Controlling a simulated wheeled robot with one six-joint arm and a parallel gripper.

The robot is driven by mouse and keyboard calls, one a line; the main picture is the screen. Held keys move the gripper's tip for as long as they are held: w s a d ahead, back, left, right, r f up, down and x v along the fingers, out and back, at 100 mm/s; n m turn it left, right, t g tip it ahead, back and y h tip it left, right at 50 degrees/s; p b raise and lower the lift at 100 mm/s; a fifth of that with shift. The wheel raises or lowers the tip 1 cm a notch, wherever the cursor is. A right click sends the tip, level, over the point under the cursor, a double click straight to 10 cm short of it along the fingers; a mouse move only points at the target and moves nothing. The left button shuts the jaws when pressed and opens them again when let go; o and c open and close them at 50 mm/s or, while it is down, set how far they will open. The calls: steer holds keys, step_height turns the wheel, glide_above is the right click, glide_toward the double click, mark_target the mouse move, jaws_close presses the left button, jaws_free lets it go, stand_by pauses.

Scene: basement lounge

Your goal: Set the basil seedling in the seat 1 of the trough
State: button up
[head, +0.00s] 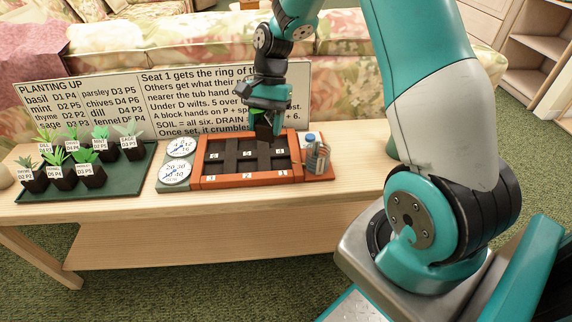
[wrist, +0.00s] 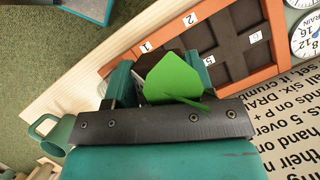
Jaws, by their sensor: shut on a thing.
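My gripper (head: 265,100) is shut on a seedling in a dark pot (head: 264,130), held over the back right part of the trough. In the wrist view my gripper (wrist: 158,88) grips the pot, and the seedling's broad green leaf (wrist: 176,80) hides most of it. The trough (head: 265,177) has an orange rim and dark compartments, with 3, 2 and 1 marked along the front from left to right. Seat 1 is at the front right and looks empty. The trough also shows in the wrist view (wrist: 122,60).
Several tagged seedlings stand on a green tray (head: 128,182) at the left. Two white dials (head: 175,172) stand left of the trough. A text sign (head: 190,90) stands behind.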

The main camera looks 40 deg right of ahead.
steer(key=d+r+m+t, duration=0.45)
steer(key=r+m, duration=0.25)
steer(key=m, duration=0.5)
steer(key=shift+m+t, duration=0.25)
steer(key=shift+m, duration=0.55)
steer(key=f+b, duration=0.3)
steer(key=f, duration=0.6)
steer(key=f+b, duration=0.3)
steer(key=f, duration=0.7)
steer(key=shift+w+a+f+b, duration=0.15)
steer(key=shift+w+f+b, duration=0.05)
steer(key=shift+f+b, duration=0.1)
steer(key=shift+r, duration=0.1)
steer(key=o, duration=0.9)
steer(key=shift+o, duration=0.2)
steer(key=shift+s, duration=0.1)
